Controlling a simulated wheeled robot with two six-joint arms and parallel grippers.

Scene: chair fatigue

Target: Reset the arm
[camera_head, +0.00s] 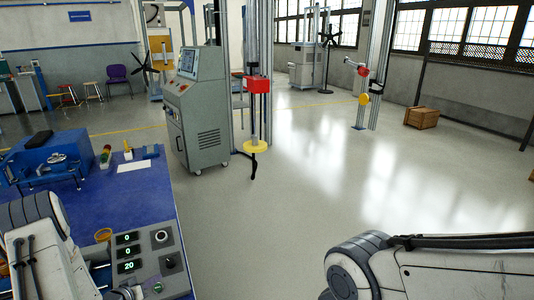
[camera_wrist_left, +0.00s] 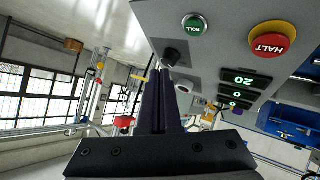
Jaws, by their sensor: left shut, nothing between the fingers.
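The grey control panel (camera_head: 145,262) stands at the front of the blue table, with a digital display (camera_head: 127,252) reading 0, 0 and 20. It has dark knobs (camera_head: 168,262) and a green button (camera_head: 158,287). My left gripper (camera_wrist_left: 163,74) is shut and empty, its fingertips close to a dark knob (camera_wrist_left: 172,56); I cannot tell if they touch. The left wrist view also shows the green RUN button (camera_wrist_left: 194,24) and the red HALT button (camera_wrist_left: 272,40) on a yellow base. My right gripper is out of view; only my right arm shows.
A grey machine cabinet (camera_head: 200,120) and a test column with a red clamp (camera_head: 257,84) stand beyond. The floor at the right is mostly clear.

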